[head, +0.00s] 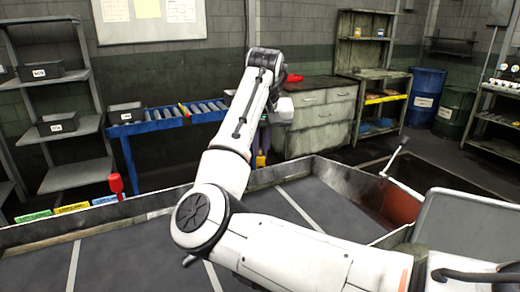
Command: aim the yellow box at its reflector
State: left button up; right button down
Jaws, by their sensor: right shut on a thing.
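My right arm reaches up across the middle of the head view and bends down at the wrist. My right gripper (264,139) hangs beyond the forearm, mostly dark and small, and is shut. A small yellow box (260,160) shows at its lower end, partly hidden by the arm and the bench edge; it appears to be held there. The fingers are too small to see clearly. I cannot pick out a reflector for certain. My left gripper is not in view.
A blue roller conveyor (160,121) stands behind the bench (50,262), left of a worn cabinet (322,115). A grey bin (465,232) stands at right. The bench's left surface is clear.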

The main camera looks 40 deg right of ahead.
jog(key=shift+d+n+t+y, duration=0.1)
jog(key=shift+n+t+y, duration=0.2)
jog(key=shift+n, duration=0.75)
jog(key=shift+d+n+t+y, duration=0.15)
jog(key=shift+n+y, duration=0.25)
jog(key=shift+n, duration=0.65)
jog(key=shift+a, duration=0.1)
jog(key=c, duration=1.9)
grip_release()
jog(key=shift+s+r, duration=0.1)
jog(key=v, duration=1)
